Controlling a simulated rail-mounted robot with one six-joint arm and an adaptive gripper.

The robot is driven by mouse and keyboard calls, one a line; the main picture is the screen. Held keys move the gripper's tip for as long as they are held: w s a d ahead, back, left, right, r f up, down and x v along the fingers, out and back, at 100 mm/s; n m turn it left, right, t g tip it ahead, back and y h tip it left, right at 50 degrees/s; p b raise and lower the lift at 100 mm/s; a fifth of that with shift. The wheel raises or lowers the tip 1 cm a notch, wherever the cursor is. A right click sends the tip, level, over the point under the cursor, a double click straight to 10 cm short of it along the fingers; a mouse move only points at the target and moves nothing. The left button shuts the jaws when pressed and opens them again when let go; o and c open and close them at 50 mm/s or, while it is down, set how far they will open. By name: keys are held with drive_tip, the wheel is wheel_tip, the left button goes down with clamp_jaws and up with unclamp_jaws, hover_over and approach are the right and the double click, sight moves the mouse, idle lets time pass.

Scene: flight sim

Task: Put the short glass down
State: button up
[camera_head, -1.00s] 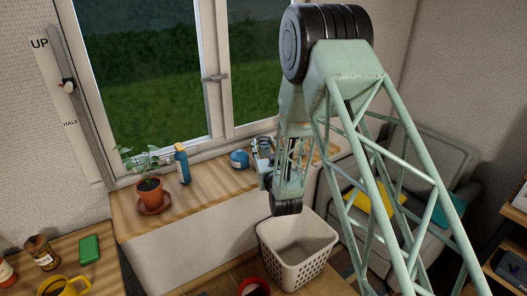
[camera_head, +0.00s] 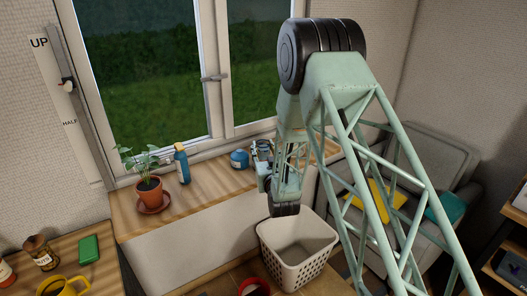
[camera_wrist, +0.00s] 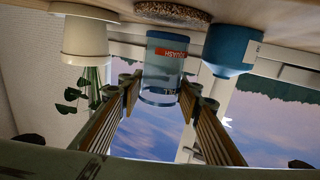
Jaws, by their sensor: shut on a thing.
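The short glass (camera_wrist: 163,70) is clear and bluish with a red and white label. In the wrist view, which is upside down, it stands between the two fingers of my gripper (camera_wrist: 159,95), which are shut on it. In the head view my gripper (camera_head: 264,168) is at the right part of the wooden windowsill (camera_head: 215,186), and my arm hides much of it. A round cork-like mat (camera_wrist: 174,13) lies on the sill close to the glass's base. I cannot tell whether the base touches it.
A blue bottle (camera_wrist: 231,45) stands close beside the glass. A pale pot (camera_wrist: 85,40) with a plant is on the other side. Farther left on the sill are a blue spray bottle (camera_head: 182,165) and a terracotta pot (camera_head: 149,190). A white basket (camera_head: 298,250) stands below.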

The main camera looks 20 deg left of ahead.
drive_tip(key=shift+f, duration=0.6)
drive_tip(key=shift+f, duration=0.1)
drive_tip(key=o, duration=1)
drive_tip(key=v, duration=1.2)
drive_tip(key=shift+w+r, duration=0.1)
drive_tip(key=shift+r, duration=0.1)
idle(0.6)
